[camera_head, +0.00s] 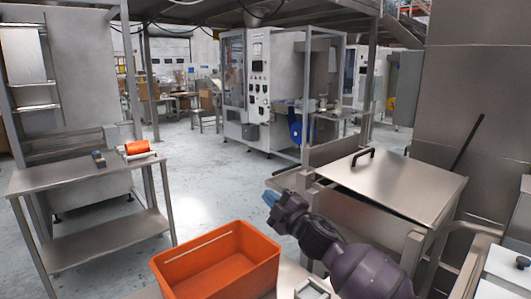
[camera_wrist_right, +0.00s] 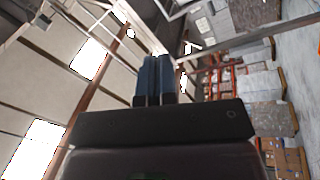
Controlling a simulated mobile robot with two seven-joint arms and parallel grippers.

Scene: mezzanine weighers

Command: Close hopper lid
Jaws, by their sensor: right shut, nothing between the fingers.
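The hopper lid (camera_head: 395,182) is a flat brushed-steel panel with a black bar handle (camera_head: 363,156) near its far left edge. It lies close to level over the steel hopper body (camera_head: 350,212), and a dark line shows under its front edge; I cannot tell whether it is fully seated. My right gripper (camera_head: 271,198) is left of the hopper, apart from lid and handle, pointing left. Its blue fingers are together and empty; they also show in the right wrist view (camera_wrist_right: 155,80), pointing at the ceiling and shelving. My left gripper is out of view.
An orange crate (camera_head: 218,262) stands at the front centre, below my right gripper. A steel table (camera_head: 80,178) with an orange roll (camera_head: 137,147) is at the left. A large machine (camera_head: 275,85) stands behind. Open floor lies between them.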

